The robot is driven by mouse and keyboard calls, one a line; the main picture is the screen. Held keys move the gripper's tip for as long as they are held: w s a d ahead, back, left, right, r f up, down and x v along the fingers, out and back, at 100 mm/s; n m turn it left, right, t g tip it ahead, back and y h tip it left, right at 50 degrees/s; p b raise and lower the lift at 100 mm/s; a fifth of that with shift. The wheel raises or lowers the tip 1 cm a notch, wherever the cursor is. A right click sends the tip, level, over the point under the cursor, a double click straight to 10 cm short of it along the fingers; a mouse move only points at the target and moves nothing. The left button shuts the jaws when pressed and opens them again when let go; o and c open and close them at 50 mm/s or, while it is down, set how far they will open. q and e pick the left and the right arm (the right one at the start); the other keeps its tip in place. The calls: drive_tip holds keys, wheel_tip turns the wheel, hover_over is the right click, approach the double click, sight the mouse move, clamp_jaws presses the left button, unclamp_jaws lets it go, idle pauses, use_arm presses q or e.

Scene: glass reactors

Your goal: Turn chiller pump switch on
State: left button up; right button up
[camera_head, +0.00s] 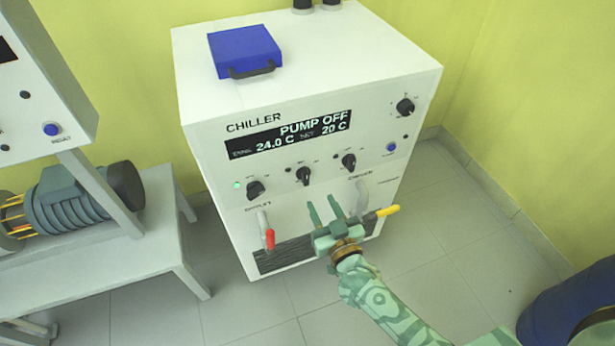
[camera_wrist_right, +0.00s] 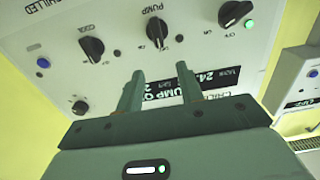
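The chiller (camera_head: 215,150) is a white cabinet whose dark display (camera_head: 290,134) reads PUMP OFF, 24.0 C and 20 C. The pump switch is the middle black knob (camera_head: 303,176) in the row under the display. In the right wrist view, the same knob (camera_wrist_right: 157,30), labelled PUMP, is just beyond the fingertips, with no lit lamp seen beside it. My right gripper (camera_head: 323,206) is open and empty, below and in front of the knob row, not touching the knob. It also shows in the right wrist view (camera_wrist_right: 160,72). My left gripper is not in view.
Black knobs flank the pump knob: the left one (camera_head: 255,190) has a green lamp, and a right one (camera_head: 348,161). Red (camera_head: 270,239) and yellow (camera_head: 388,211) valve handles stick out below. A bench with a motor (camera_head: 75,205) stands left. A blue drum (camera_head: 570,310) is lower right.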

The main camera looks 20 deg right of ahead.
sight(307, 175)
drive_tip(key=w+b, duration=0.1)
drive_tip(key=w, duration=0.3)
drive_tip(key=w+b, duration=0.2)
drive_tip(key=w, duration=0.3)
drive_tip(key=shift+w+a+f, duration=0.15)
drive_tip(key=shift+f, duration=0.05)
drive_tip(key=shift+w+r, duration=0.15)
drive_tip(key=shift+w, duration=0.45)
drive_tip(key=shift+s, duration=0.1)
clamp_jaws()
